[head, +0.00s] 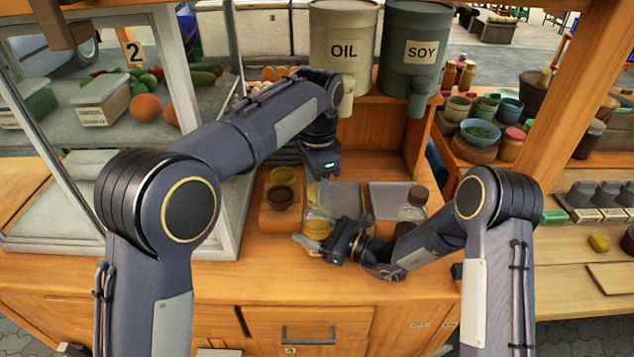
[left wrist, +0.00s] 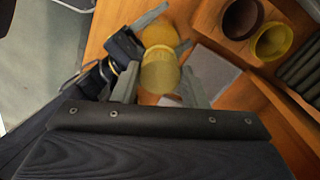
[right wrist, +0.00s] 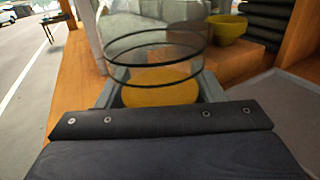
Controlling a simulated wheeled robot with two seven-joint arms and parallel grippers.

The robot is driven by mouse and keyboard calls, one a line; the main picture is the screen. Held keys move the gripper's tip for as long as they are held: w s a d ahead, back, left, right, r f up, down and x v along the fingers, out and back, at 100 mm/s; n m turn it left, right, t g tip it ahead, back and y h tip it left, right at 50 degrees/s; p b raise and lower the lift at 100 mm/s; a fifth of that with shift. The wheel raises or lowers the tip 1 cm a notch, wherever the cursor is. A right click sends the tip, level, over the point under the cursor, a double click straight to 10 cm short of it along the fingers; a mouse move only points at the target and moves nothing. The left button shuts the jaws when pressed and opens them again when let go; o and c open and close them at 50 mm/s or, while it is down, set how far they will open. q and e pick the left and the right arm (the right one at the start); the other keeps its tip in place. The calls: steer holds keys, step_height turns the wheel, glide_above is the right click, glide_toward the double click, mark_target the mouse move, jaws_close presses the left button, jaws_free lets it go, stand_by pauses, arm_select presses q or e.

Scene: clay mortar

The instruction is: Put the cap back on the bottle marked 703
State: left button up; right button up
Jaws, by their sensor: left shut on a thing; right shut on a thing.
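A clear bottle (head: 318,214) with yellow contents stands upright over the counter. My right gripper (head: 309,243) is shut around its lower part. The bottle also fills the gap between the right fingers in the right wrist view (right wrist: 158,72). My left gripper (head: 316,186) is above the bottle, shut on a yellowish cap (left wrist: 160,77). In the left wrist view the cap overlaps the bottle (left wrist: 158,34), so I cannot tell whether they touch. No 703 marking is legible.
Two bowls, yellow (head: 284,174) and brown (head: 281,198), sit left of the bottle. Another bottle (head: 413,203) with a dark top stands right, near my right forearm. Grey trays (head: 388,197) lie behind. OIL (head: 342,30) and SOY (head: 412,45) containers stand at the back.

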arm_select(q)
steer(key=shift+f, duration=0.55)
